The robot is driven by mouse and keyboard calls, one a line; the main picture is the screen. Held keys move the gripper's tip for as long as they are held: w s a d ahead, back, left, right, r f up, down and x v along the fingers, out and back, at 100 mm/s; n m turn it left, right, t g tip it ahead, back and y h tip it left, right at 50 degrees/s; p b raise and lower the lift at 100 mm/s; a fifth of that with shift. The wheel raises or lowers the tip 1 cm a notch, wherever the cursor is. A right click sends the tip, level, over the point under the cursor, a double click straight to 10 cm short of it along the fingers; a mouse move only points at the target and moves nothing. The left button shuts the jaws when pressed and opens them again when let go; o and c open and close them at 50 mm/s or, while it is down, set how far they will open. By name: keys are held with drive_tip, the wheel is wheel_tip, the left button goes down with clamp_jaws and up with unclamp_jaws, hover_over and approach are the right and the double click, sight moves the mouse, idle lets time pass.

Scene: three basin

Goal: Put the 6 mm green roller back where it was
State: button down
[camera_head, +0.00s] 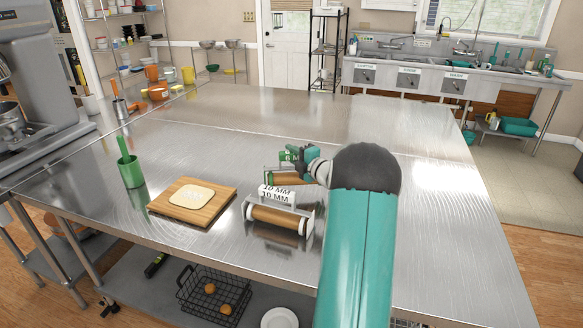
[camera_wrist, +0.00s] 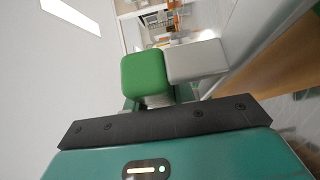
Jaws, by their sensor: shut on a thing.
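My gripper (camera_head: 299,160) is at the end of my teal arm, over the middle of the steel table. It is shut on the green roller (camera_head: 287,153), whose green top is at the fingers and whose wooden cylinder shows just below. I cannot tell whether the green roller touches the table.
A wooden board (camera_head: 168,210) with a flat piece of dough (camera_head: 192,196) lies left of the rollers. A green cup (camera_head: 131,172) stands further left. The steel table (camera_head: 400,170) is clear to the right and behind. A grey mixer (camera_head: 40,75) stands at the left edge.

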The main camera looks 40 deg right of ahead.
sight(292, 168)
drive_tip(key=shift+f, duration=1.8)
drive_tip(key=shift+f, duration=0.35)
drive_tip(key=shift+a+f, duration=0.1)
drive_tip(key=shift+f, duration=0.35)
drive_tip(key=c, duration=1.2)
unclamp_jaws()
drive_tip(key=shift+f, duration=0.25)
drive_tip(key=shift+o, duration=0.2)
drive_tip(key=shift+r, duration=0.15)
